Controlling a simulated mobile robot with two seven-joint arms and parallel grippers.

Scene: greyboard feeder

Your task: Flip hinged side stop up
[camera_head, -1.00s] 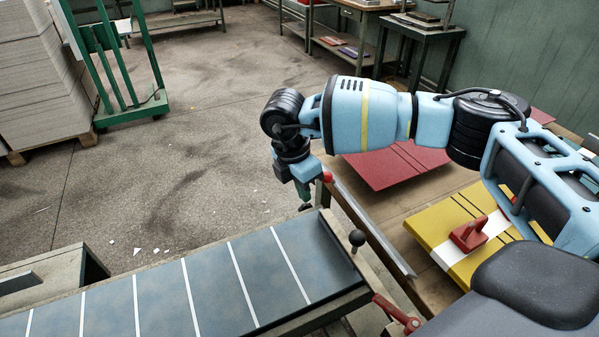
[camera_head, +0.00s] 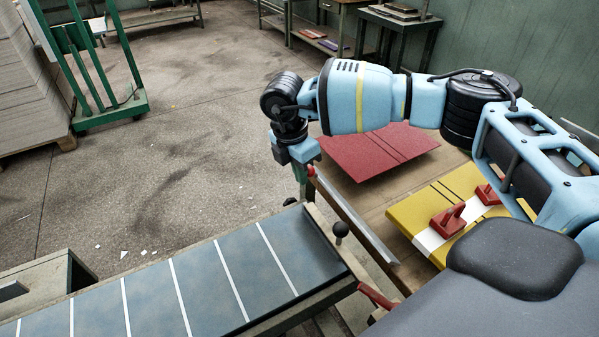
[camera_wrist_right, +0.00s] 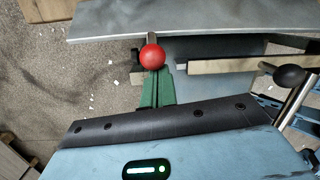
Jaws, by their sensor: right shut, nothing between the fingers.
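The hinged side stop appears as a long grey metal strip (camera_head: 355,225) along the left edge of the wooden table, with a red ball knob (camera_head: 311,171) at its far end. In the right wrist view the knob (camera_wrist_right: 152,55) is close up, in front of a silver plate (camera_wrist_right: 215,18). My right gripper (camera_head: 301,192) points down just left of the knob. Its green fingers (camera_wrist_right: 155,82) are shut and empty, with their tips at the knob in the wrist view; I cannot tell whether they touch. My left gripper is not in view.
A blue feeder bed (camera_head: 200,277) with white lines lies at the lower left, with a black ball knob (camera_head: 341,229) at its corner. A red board (camera_head: 378,152) and a yellow board (camera_head: 408,211) with red clamps lie on the table (camera_head: 350,190). Open floor lies beyond.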

